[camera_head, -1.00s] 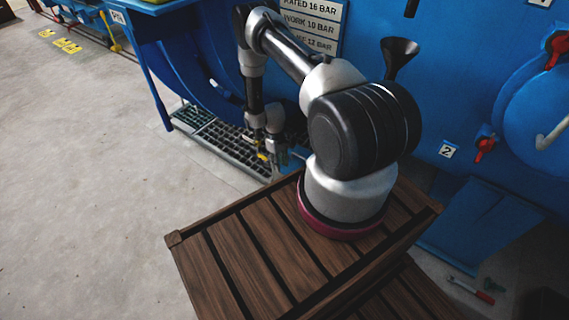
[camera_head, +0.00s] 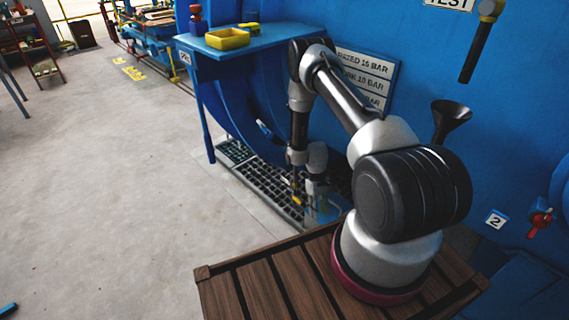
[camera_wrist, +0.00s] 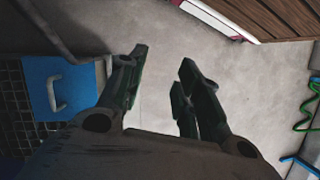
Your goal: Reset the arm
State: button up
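My arm stands on a wooden slatted top and bends forward and down in the head view. My gripper (camera_wrist: 160,80) points downward; in the wrist view its two dark fingers stand apart with bare grey floor between them, so it is open and empty. In the head view the gripper (camera_head: 310,205) is small and partly hidden by the wrist, low in front of the blue machine (camera_head: 400,30) and over the dark floor grating (camera_head: 265,185).
A blue side table (camera_head: 250,40) holds a yellow tray (camera_head: 228,39). A black funnel (camera_head: 450,118), a sign plate (camera_head: 362,78) and a red-handled valve (camera_head: 540,215) are on the machine side at right. The concrete floor (camera_head: 110,200) at left is mostly clear.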

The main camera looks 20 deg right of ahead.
jog(key=s+a+r+m+g, duration=0.1)
jog(key=s+r+g, duration=0.1)
jog(key=s+r, duration=0.35)
notch_tip(320, 180, up, 33)
jog(key=s+a+m+t, duration=0.1)
jog(key=s+a+t, duration=0.1)
jog(key=s, duration=0.1)
jog(key=s+a+r+t, duration=0.1)
jog(key=s+r+t, duration=0.3)
jog(key=r, duration=0.7)
jog(key=s+a+r+t, duration=0.1)
jog(key=s+r+t, duration=0.3)
jog(key=s+r, duration=0.3)
notch_tip(320, 180, up, 5)
jog(key=shift+s+a+t+h, duration=0.15)
jog(key=shift+a+t+h, duration=0.15)
